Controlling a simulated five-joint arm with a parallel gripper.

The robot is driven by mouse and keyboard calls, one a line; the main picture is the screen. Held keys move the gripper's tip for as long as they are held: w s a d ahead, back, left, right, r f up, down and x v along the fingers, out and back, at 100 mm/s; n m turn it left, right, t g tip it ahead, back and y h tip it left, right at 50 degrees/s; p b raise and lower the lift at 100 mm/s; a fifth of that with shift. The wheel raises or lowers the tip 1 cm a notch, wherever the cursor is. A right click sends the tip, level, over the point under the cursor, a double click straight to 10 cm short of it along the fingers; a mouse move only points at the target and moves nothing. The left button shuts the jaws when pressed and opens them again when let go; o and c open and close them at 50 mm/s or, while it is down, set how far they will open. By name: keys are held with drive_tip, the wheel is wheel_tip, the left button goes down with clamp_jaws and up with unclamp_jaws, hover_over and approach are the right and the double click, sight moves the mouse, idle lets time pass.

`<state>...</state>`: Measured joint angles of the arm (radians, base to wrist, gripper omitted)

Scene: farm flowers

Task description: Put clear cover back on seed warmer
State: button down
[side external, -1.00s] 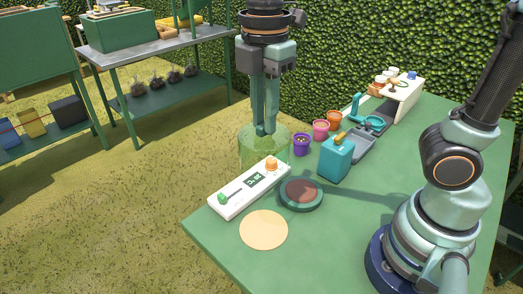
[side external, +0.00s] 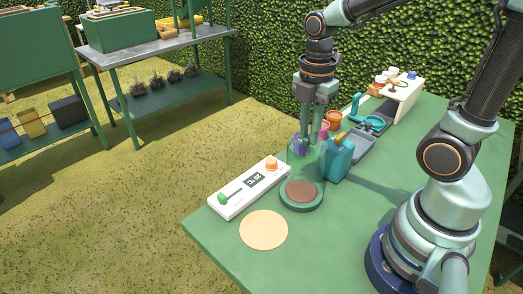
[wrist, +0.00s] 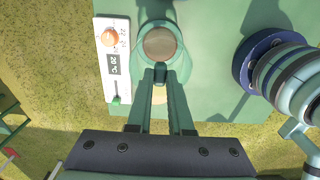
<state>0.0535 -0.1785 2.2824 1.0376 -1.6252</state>
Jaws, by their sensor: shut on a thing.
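The seed warmer (side external: 301,194) is a round green base with a brown top, flat on the green table. It also shows in the wrist view just beyond my fingertips (wrist: 160,43). The clear cover (side external: 299,156) is a see-through, green-tinted cylinder behind the warmer in the side view. My gripper (side external: 311,142) points down and is shut on the cover's top. The cover appears upright and above the table; its exact gap to the warmer is hard to tell.
A white control panel (side external: 236,198) with an orange knob and green slider lies left of the warmer. A tan disc (side external: 264,230) lies in front. A teal box (side external: 337,158) stands close on the right. Small coloured pots (side external: 333,118) and a grey tray (side external: 361,144) are behind.

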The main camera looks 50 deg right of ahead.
drive_tip(key=shift+f, duration=2.8)
drive_tip(key=shift+f, duration=0.2)
drive_tip(key=c, duration=0.7)
unclamp_jaws()
drive_tip(key=shift+c, duration=0.2)
drive_tip(key=shift+o, duration=0.3)
drive_tip(key=o, duration=0.4)
drive_tip(key=shift+r, duration=3.55)
